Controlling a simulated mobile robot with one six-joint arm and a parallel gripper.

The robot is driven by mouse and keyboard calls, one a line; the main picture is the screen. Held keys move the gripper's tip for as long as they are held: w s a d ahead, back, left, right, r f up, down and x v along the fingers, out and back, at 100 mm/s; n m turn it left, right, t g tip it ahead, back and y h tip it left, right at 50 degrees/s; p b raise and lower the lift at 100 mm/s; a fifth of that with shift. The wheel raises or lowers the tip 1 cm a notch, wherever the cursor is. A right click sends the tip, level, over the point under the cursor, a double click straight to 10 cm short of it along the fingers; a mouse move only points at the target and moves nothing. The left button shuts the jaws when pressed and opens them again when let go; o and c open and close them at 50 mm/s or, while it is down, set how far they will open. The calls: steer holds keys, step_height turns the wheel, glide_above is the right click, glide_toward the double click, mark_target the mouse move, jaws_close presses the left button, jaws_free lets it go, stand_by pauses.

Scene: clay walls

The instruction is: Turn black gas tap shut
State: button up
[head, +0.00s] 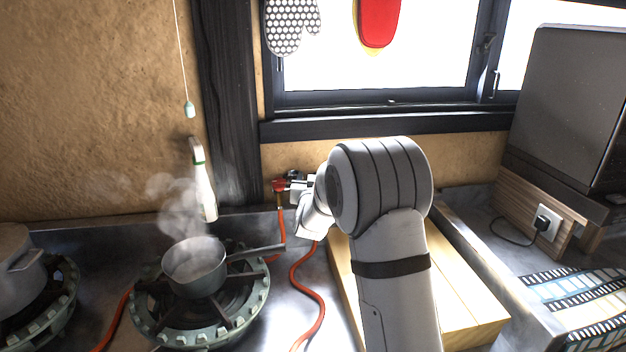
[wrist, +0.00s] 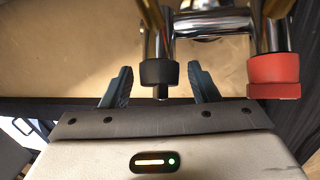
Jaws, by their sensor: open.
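The black gas tap (wrist: 159,73) is a short black cap on a shiny metal pipe. In the wrist view it sits between the two blue-grey fingers of my gripper (wrist: 159,80). The fingers are open, with a visible gap on each side of the tap. A red tap (wrist: 273,72) hangs on the neighbouring pipe, to the right of the right finger. In the head view the red tap (head: 279,186) shows at the wall left of my wrist. My arm hides much of the pipework there, and the black tap is hard to make out.
A steaming saucepan (head: 195,266) stands on a gas burner (head: 168,319) at left, its handle pointing toward the taps. A red hose (head: 306,282) runs down from the pipework. A wooden board (head: 463,304) lies under my arm. A bottle (head: 203,185) stands by the wall.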

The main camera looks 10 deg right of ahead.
steer(key=c, duration=1)
steer(key=shift+o, duration=0.2)
